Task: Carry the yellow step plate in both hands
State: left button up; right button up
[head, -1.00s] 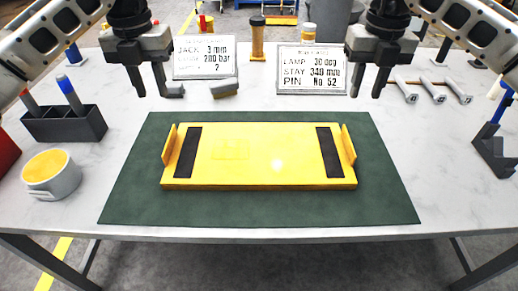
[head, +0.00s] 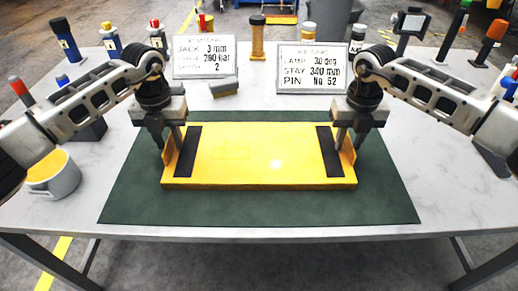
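My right gripper (head: 349,144) is down at the right handle (head: 347,156) in the same way. Both pairs of fingers look apart around the handles. Whether any finger touches a handle is too small to tell. The fingers hide parts of both handles.
Two printed signs (head: 205,57) (head: 311,69) stand behind the mat, with a grey block (head: 224,89) by the left one. A mug (head: 54,174) stands at the left, near my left arm. Bottles and tools line the back. The table's front strip is clear.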

pick_arm(q)
jog(key=shift+c, duration=0.3)
pick_arm(e)
jog(key=shift+c, duration=0.3)
pick_arm(q)
grip_shut()
pick_arm(e)
grip_shut()
pick_arm(q)
jog(key=shift+r, duration=0.1)
pick_arm(e)
jog(key=shift+r, duration=0.15)
dwell(0.4)
